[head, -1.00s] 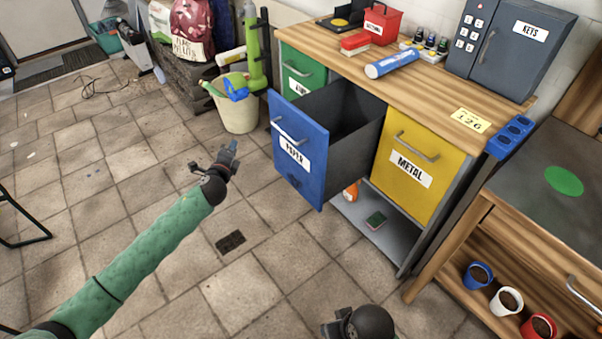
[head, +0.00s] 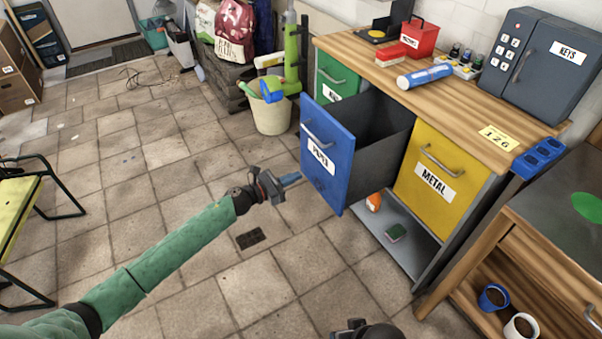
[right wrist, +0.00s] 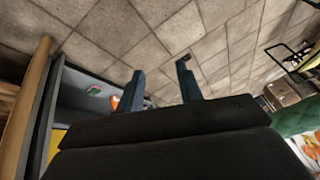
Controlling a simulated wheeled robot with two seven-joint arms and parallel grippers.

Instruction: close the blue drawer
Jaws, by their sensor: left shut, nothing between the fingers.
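The blue drawer (head: 326,160), labelled PAPER, is pulled well out of the workbench in the head view. Its dark inside shows behind the front, and a metal handle is on the front. My left gripper (head: 291,179) is shut and empty, just left of the drawer front's lower part. A small gap seems to lie between its tips and the front. In the right wrist view my right gripper (right wrist: 160,88) has its two fingers apart with nothing between them, above floor tiles. In the head view only a dark part of the right arm shows at the bottom edge.
A yellow METAL drawer (head: 436,178) and a green drawer (head: 337,78) flank the blue one, both shut. A bin (head: 271,115) stands on the floor left of the workbench (head: 440,95). A wooden side table (head: 530,240) is at right. The tiled floor at left is mostly clear.

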